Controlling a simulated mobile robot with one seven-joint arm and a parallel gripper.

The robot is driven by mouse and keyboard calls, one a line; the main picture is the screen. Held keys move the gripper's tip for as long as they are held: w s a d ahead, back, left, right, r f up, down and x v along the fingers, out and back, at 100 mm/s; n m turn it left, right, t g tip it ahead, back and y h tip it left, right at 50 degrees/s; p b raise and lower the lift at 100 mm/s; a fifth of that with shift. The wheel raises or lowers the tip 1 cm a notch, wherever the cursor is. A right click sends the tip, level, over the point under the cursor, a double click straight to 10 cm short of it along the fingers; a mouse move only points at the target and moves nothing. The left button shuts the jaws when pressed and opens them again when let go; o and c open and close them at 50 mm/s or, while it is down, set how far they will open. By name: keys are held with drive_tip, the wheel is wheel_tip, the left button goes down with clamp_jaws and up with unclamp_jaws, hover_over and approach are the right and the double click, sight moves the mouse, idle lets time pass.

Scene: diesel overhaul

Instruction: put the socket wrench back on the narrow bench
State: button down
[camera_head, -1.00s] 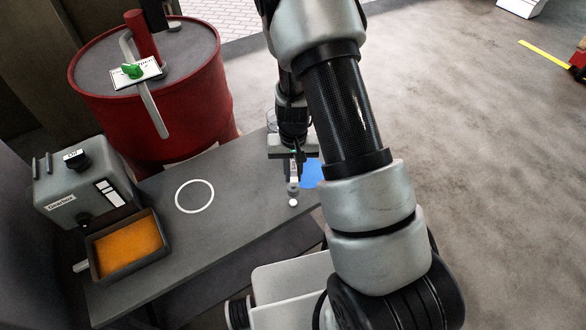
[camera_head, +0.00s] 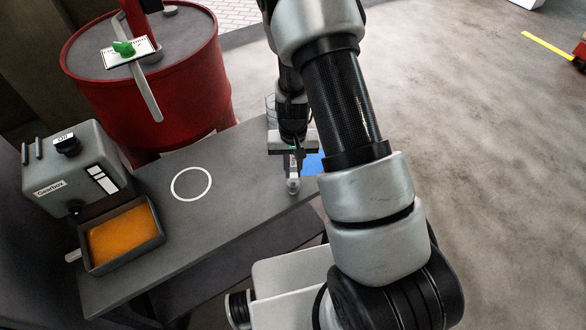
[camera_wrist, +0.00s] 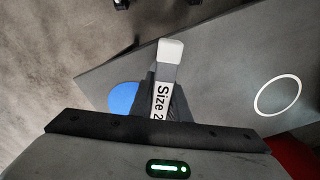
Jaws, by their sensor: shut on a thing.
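The socket wrench shows in the wrist view as a pale bar marked "Size 2" (camera_wrist: 162,98) with a light grey end (camera_wrist: 169,51). My gripper (camera_wrist: 166,88) is shut on it. In the head view my gripper (camera_head: 293,171) points down over the right end of the narrow dark grey bench (camera_head: 228,210). The wrench's pale tip (camera_head: 293,187) shows just below the fingers. I cannot tell whether the wrench touches the bench top. A blue patch (camera_head: 314,164) lies on the bench beside the gripper, partly hidden by my arm.
A white ring (camera_head: 191,185) is marked on the bench, with bare surface around it. A grey gearbox oil unit (camera_head: 75,170) and a tray of orange liquid (camera_head: 122,236) take up the left end. A red drum (camera_head: 165,95) stands behind the bench.

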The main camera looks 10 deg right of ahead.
sight(293, 158)
idle(0.3)
drive_tip(key=shift+f+b, duration=0.95)
drive_tip(key=shift+f, duration=0.1)
drive_tip(key=c, duration=1.6)
unclamp_jaws()
drive_tip(key=shift+o, duration=0.4)
drive_tip(key=o, duration=0.5)
drive_tip(key=shift+r, duration=0.1)
wheel_tip(293, 158, up, 9)
drive_tip(key=p, duration=0.6)
